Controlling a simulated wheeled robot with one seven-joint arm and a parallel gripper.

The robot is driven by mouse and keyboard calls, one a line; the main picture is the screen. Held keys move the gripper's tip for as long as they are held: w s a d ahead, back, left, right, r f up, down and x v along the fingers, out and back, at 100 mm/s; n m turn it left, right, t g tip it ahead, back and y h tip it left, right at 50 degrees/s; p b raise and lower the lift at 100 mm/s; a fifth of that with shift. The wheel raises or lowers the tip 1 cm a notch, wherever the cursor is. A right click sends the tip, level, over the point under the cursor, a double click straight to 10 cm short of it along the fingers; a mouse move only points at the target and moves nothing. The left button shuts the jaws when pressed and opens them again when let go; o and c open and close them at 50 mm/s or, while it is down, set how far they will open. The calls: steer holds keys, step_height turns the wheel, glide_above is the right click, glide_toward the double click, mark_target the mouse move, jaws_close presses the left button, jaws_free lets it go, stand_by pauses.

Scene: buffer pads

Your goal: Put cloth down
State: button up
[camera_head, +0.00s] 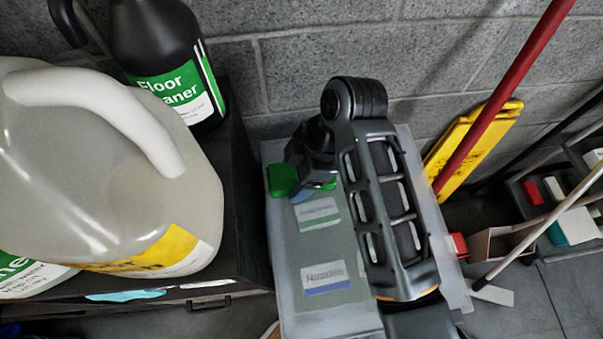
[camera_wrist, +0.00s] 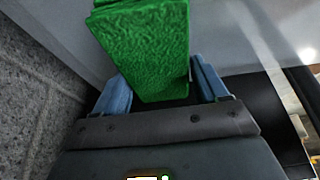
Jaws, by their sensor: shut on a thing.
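The cloth (camera_wrist: 150,45) is green, rough-textured and folded into a thick rectangular pad. My gripper (camera_wrist: 160,88) is shut on it, with one blue finger on each side. In the head view the green cloth (camera_head: 283,180) shows at the left of my gripper (camera_head: 312,188), over the back left part of a grey flat-topped box (camera_head: 290,290). I cannot tell whether the cloth touches the box top. My arm hides much of the box's right side.
A dark cabinet (camera_head: 246,190) at the left bears a large pale jug (camera_head: 95,190) and a black floor cleaner bottle (camera_head: 150,40). A block wall (camera_head: 290,60) stands behind. A yellow sign (camera_head: 450,185) and a red pole (camera_head: 500,95) stand right.

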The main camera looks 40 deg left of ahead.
mark_target(290, 179)
steer(key=shift+c, duration=0.3)
steer(key=shift+r, duration=0.5)
steer(key=r, duration=0.2)
steer(key=d+r, duration=0.1)
steer(key=shift+w+r+b, duration=0.1)
steer(key=shift+r+b, duration=0.25)
steer(key=shift+b, duration=0.05)
steer(key=d+r+p, duration=0.4)
steer(key=d+r, duration=0.2)
steer(key=d, duration=0.4)
steer(key=shift+d+r+p, duration=0.25)
steer(key=shift+d+p, duration=0.1)
steer(key=shift+p, duration=0.05)
steer(key=shift+w+r, duration=0.1)
